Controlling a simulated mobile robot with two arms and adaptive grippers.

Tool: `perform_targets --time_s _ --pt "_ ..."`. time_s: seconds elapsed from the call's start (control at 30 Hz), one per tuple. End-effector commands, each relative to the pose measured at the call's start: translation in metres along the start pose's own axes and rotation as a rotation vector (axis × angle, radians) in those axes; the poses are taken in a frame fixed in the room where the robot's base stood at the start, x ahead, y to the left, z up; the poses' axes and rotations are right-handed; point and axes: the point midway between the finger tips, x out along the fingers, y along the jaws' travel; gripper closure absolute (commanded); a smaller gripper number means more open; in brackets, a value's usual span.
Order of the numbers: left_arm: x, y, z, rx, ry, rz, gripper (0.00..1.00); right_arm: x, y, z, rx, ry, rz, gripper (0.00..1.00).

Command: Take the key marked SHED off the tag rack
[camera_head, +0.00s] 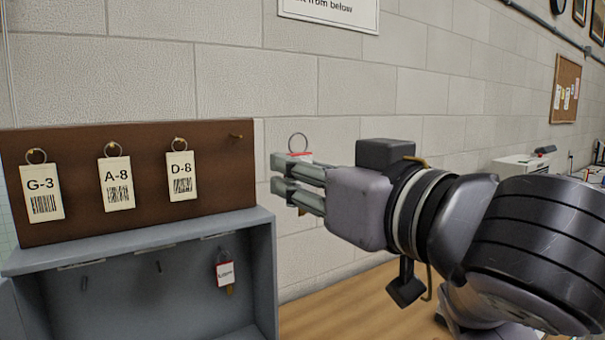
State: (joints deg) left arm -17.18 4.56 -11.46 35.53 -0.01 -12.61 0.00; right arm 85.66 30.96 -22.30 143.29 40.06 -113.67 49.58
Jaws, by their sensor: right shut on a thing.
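My right gripper (298,187) comes in from the right and is shut on a key tag (300,155) with a red and white edge. The tag's metal ring stands up above the fingers. The fingers hide most of the tag, so its marking cannot be read. The gripper is in front of the wall, just right of the brown board and apart from it. In the grey open cabinet (265,225) below the board, another red and white tag (226,272) hangs from a hook; its small word is hard to read. My left gripper is not in view.
The brown board (80,147) bears cream tags G-3 (42,192), A-8 (117,184) and D-8 (181,176) on pegs, and a bare peg (236,136) at its right end. Two cabinet hooks are bare. A wooden surface (345,312) lies below my arm.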

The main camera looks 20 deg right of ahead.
Motion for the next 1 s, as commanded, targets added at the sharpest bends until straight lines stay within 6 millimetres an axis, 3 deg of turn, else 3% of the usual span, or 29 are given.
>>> perform_targets --time_s 1.0 --pt "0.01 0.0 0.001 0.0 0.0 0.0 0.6 -0.022 0.0 -0.002 0.0 0.0 0.0 0.9"
